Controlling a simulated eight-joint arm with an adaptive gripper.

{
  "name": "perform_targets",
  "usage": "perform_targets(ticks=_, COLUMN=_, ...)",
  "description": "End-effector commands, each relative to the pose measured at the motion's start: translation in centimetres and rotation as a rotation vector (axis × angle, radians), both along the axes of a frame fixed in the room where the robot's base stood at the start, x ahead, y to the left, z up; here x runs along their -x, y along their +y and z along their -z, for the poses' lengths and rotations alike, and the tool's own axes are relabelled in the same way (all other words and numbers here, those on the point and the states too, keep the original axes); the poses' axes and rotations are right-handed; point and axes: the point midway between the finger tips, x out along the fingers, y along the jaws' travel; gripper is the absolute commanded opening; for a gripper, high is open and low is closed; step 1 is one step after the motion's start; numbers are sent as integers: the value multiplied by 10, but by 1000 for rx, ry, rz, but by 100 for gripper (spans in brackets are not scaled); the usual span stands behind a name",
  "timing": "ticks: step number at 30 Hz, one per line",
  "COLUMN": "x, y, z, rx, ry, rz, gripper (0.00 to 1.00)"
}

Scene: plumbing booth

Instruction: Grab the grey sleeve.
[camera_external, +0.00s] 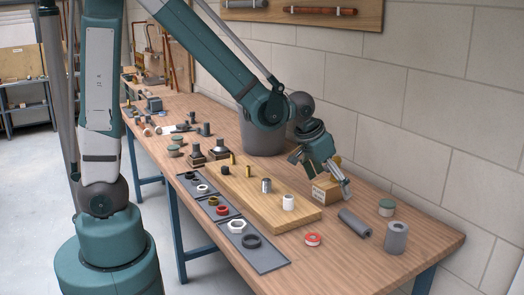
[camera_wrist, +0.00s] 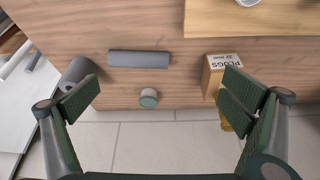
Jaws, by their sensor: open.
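Two grey tubular things stand out at the right end of the workbench, and I cannot tell for sure which is the grey sleeve. One is a dark grey tube (camera_external: 355,223) lying on its side; it also lies crosswise in the wrist view (camera_wrist: 139,58). The other is a thicker grey cylinder (camera_external: 396,240) standing upright with a hole in its top, at the left in the wrist view (camera_wrist: 76,71). My gripper (camera_external: 323,177) is open and empty above the bench, to the left of both; its spread fingers also show in the wrist view (camera_wrist: 164,96).
A cardboard plugs box (camera_external: 325,190) is close by my gripper. A green-topped jar (camera_external: 387,208) stands behind the lying tube, and a red-and-white tape roll (camera_external: 312,239) lies in front. A wooden board (camera_external: 240,186) holds small fittings. The wall is behind.

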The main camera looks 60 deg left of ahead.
Motion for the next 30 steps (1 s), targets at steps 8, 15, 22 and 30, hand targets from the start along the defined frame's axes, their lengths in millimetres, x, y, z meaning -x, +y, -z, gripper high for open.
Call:
perform_targets(ticks=8, x=-24, y=-25, z=19, rx=-5, ry=23, rz=13, gripper=100)
perform_targets(ticks=15, x=-38, y=-42, z=39, rx=-9, ry=39, rz=20, gripper=100)
perform_targets(ticks=22, x=-43, y=-49, z=49, rx=-11, ry=46, rz=23, gripper=100)
perform_targets(ticks=30, x=-44, y=-49, z=51, rx=-11, ry=46, rz=24, gripper=100)
